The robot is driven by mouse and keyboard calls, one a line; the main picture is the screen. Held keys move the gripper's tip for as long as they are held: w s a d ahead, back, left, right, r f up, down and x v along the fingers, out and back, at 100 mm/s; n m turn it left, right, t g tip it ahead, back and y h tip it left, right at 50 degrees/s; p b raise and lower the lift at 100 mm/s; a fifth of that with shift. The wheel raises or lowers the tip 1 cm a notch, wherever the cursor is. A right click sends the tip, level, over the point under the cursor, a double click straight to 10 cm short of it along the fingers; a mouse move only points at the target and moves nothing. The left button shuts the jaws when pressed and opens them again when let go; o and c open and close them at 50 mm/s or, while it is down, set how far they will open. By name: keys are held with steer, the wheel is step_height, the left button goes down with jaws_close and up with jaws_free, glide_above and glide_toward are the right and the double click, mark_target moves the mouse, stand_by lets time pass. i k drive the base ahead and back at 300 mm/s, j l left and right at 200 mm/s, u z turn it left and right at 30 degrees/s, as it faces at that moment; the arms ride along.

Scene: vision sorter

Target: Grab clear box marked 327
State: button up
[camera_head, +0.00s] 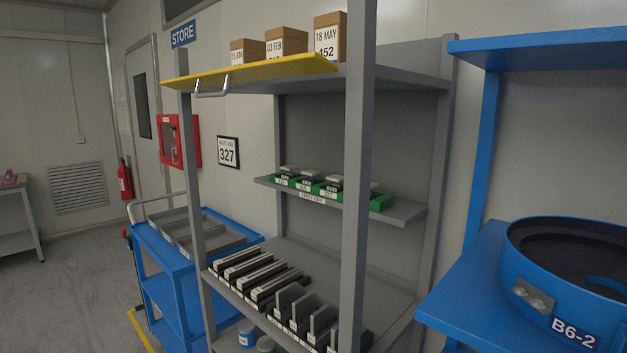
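A row of small green holders (306,184) stands on the middle shelf (405,213) of the grey rack. Whitish, pale-topped pieces sit in or on them. They may be the clear boxes, but I cannot tell for sure. Small white labels on their fronts are hard to read; the third from the left (328,192) may read 327. The rack's front post hides part of the row's right end. My gripper is not in view.
The grey rack's front post (358,150) stands before the shelves. A yellow panel (250,73) with a handle juts out at the top, below cardboard boxes (287,42). Dark slotted holders (260,275) fill the lower shelf. A blue cart (165,257) stands left, a blue bowl unit (560,290) right.

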mark_target(334, 183)
steer(key=i+j, duration=0.45)
steer(key=i+j+z, duration=0.1)
steer(key=j, duration=0.2)
steer(key=i+j, duration=0.25)
steer(key=i+j+z, duration=0.15)
steer(key=j, duration=0.2)
